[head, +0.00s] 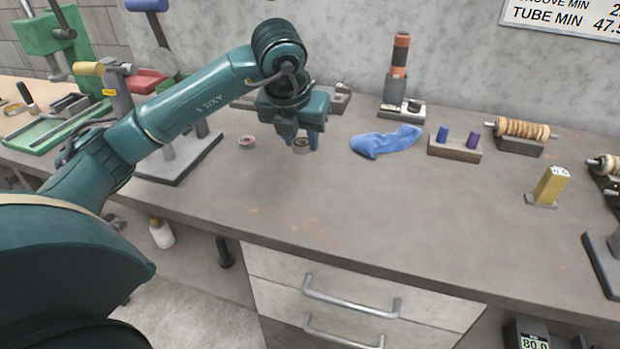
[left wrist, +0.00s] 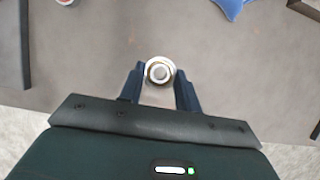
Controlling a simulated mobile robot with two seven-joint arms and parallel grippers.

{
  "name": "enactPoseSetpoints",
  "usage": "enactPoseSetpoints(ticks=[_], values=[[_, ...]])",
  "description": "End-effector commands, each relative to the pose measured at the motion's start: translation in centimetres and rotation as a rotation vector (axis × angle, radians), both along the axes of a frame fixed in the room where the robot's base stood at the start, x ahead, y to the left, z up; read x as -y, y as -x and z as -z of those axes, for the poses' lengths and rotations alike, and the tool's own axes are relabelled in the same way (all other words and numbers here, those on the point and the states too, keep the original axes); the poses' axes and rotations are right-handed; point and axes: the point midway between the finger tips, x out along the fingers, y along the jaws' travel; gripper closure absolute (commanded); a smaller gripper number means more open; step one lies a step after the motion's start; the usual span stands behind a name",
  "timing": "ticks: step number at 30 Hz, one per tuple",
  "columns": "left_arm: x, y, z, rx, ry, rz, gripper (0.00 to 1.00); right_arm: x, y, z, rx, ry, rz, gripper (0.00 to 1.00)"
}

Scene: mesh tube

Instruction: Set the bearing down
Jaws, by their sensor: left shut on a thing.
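The bearing (head: 301,147) is a small ring with a metallic rim and a darker inside, held low at the back middle of the bench. My left gripper (head: 302,141) points down and is shut on it. In the left wrist view the bearing (left wrist: 160,71) sits between the two dark fingertips (left wrist: 161,78), its round face toward the camera. I cannot tell whether its underside touches the bench top (head: 330,205). My right gripper is in neither view.
A small reddish round part (head: 247,142) lies left of the gripper. A blue cloth (head: 385,141) lies to the right, beside a block with blue and purple pegs (head: 454,150). A grey press stand (head: 180,160) is at the left. The bench front is clear.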

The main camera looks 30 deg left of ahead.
Motion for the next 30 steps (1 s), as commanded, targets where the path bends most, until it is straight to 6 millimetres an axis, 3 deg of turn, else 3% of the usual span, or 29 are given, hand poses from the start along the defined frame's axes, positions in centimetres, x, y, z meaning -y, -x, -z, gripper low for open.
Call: enactPoseSetpoints(ticks=[4, 18, 29, 30], values=[[0.0, 0.1, 3.1, -0.004, -0.001, 0.0, 0.94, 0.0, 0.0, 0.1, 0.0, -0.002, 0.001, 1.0], [0.0, 0.1, 8.1, -0.002, -0.002, 0.0, 0.94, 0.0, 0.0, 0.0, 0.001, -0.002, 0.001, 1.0], [0.0, 0.0, 8.7, 0.0, 0.0, 0.001, 0.94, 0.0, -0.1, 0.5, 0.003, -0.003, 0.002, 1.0], [0.0, 0.0, 8.7, 0.0, 0.0, 0.001, 0.66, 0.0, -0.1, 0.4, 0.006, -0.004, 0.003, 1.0]])
